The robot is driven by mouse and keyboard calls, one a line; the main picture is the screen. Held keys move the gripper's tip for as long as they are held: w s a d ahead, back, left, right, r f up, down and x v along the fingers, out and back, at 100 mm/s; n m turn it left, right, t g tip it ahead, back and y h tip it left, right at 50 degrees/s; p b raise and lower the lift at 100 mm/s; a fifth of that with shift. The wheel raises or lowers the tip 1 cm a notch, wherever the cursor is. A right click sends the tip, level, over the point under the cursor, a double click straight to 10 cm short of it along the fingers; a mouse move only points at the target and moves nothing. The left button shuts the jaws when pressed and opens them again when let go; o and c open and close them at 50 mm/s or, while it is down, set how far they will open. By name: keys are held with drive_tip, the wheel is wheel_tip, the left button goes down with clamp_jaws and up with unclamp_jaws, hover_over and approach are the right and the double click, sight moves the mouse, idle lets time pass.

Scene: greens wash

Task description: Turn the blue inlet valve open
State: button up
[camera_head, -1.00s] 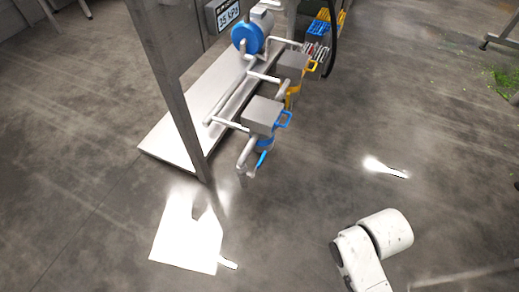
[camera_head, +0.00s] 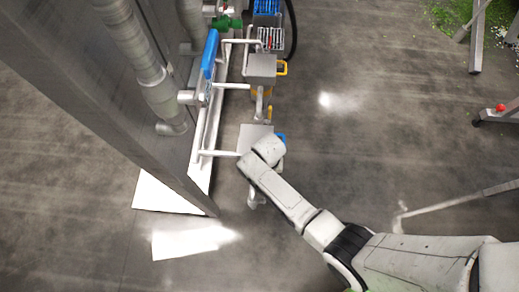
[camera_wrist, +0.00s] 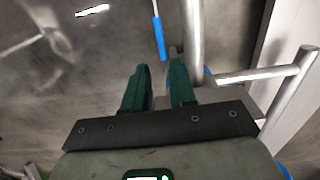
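The blue inlet valve's lever (camera_wrist: 159,36) shows in the wrist view as a thin blue bar, beyond my fingertips and roughly in line with the gap between them. It lies beside a grey vertical pipe (camera_wrist: 193,40). My gripper (camera_wrist: 160,78) has two dark green fingers, apart with nothing visible between them. A bit of blue (camera_wrist: 207,74) shows just right of the right finger, partly hidden. In the head view my arm covers the valve and my gripper; only the grey box above (camera_head: 252,134) and its blue bracket (camera_head: 281,138) show.
A yellow-handled valve unit (camera_head: 262,66) stands farther back on the same pipework. Blue crates (camera_head: 267,8) are at the back. The floor to the right is mostly clear.

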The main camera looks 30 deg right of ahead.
wheel_tip(320, 180, down, 11)
drive_tip(key=b, duration=0.7)
drive_tip(key=shift+r, duration=0.15)
clamp_jaws()
